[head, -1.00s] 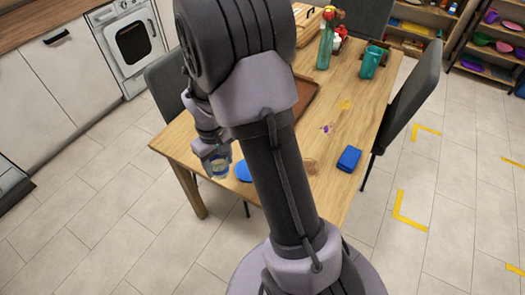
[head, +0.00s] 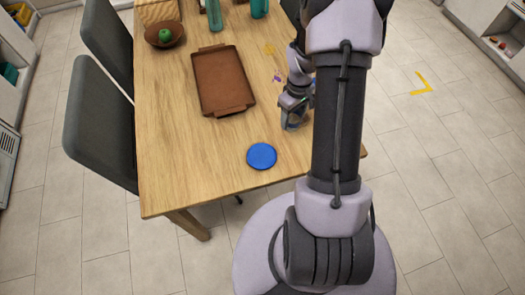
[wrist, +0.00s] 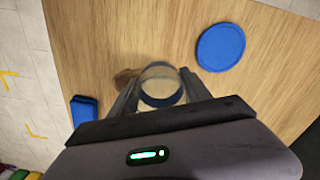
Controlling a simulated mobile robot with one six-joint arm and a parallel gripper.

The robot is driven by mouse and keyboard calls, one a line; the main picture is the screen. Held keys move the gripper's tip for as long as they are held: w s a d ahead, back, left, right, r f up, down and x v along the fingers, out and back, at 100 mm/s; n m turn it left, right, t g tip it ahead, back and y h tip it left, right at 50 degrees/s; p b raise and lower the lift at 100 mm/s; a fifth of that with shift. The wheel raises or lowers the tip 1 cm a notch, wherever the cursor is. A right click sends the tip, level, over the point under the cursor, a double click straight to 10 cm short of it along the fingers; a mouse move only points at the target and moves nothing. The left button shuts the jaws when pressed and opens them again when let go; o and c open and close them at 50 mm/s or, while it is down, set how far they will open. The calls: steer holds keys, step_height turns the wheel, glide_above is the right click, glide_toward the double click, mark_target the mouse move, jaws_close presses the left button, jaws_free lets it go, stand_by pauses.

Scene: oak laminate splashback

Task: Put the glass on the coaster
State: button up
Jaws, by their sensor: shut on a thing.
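My gripper (wrist: 160,90) is shut on a clear glass (wrist: 161,72) with a blue band, seen from above in the wrist view. In the head view, my gripper (head: 291,126) holds it over the table, right of a flat blue disc (head: 261,156). The disc (wrist: 221,47) lies apart from the glass at the upper right of the wrist view. A brown flat thing (wrist: 124,78), perhaps a round cork coaster, shows just left of the glass, partly hidden by glass and finger. I cannot tell the height of the glass above the table.
A brown tray (head: 222,80) lies on the wooden table (head: 190,165), with a bowl holding a green fruit (head: 165,36) beyond it. A blue box (wrist: 85,110) is left of my gripper in the wrist view. Dark chairs (head: 95,125) stand at the left.

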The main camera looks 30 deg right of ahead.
steer(key=a+b, duration=0.1)
steer(key=a, duration=0.3)
steer(key=s+a+f+b, duration=0.1)
steer(key=a, duration=0.3)
steer(key=a+b, duration=0.1)
steer(key=a, duration=0.3)
steer(key=shift+s+a+f, duration=0.2)
steer(key=shift+a, duration=0.15)
steer(key=shift+s+a+f, duration=0.1)
steer(key=shift+a+f, duration=0.15)
steer(key=shift+f, duration=0.05)
steer(key=shift+f+b, duration=0.85)
steer(key=shift+f, duration=0.55)
steer(key=shift+f, duration=0.2)
steer(key=o, duration=1.5)
steer(key=shift+o, duration=0.2)
steer(key=shift+r, duration=0.1)
